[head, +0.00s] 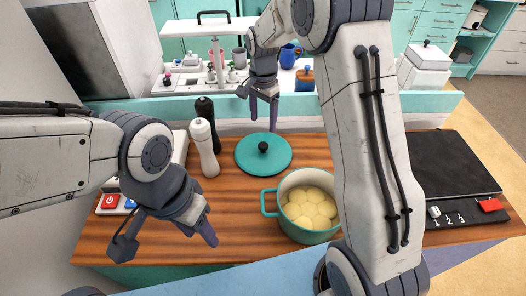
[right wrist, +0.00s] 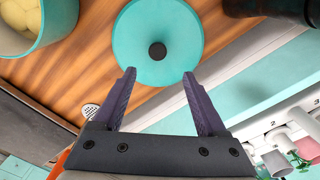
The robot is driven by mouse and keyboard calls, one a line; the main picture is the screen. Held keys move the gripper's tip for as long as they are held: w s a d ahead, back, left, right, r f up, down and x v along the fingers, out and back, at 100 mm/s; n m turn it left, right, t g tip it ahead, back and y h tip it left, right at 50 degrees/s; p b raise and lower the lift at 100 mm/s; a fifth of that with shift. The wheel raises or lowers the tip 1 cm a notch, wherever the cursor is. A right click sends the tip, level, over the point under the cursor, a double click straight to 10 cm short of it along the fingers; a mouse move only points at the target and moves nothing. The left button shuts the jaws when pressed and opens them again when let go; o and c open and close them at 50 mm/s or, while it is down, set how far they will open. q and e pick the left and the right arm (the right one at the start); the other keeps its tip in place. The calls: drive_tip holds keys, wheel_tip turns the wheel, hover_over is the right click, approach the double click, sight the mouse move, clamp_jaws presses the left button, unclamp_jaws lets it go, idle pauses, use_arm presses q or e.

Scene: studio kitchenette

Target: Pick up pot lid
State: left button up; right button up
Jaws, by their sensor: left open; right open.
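The teal pot lid (head: 250,157) with a black knob (head: 263,147) lies flat on the wooden counter, behind and left of the pot. In the right wrist view the lid (right wrist: 135,35) and its knob (right wrist: 157,50) are beyond the fingertips. My right gripper (head: 263,118) is open and empty above the lid's far edge; its fingers (right wrist: 160,75) are spread, with the knob between and ahead of them. My left gripper (head: 169,238) is at the counter's front left, apart from the lid; its jaws are open and empty.
A teal pot (head: 310,237) full of yellow potatoes stands right of the lid. White (head: 205,148) and black (head: 206,110) mills stand to its left. A black cooktop (head: 440,165) is at the right. A teal ledge (head: 308,107) runs behind. Bare wood lies in front of the lid.

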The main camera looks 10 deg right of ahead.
sight(263, 145)
drive_tip(key=f, duration=0.6)
drive_tip(key=f+p, duration=0.1)
drive_tip(key=f, duration=0.2)
drive_tip(key=shift+s+f, duration=0.15)
drive_tip(key=shift+s, duration=0.25)
drive_tip(key=shift+c, duration=0.3)
clamp_jaws()
idle(0.7)
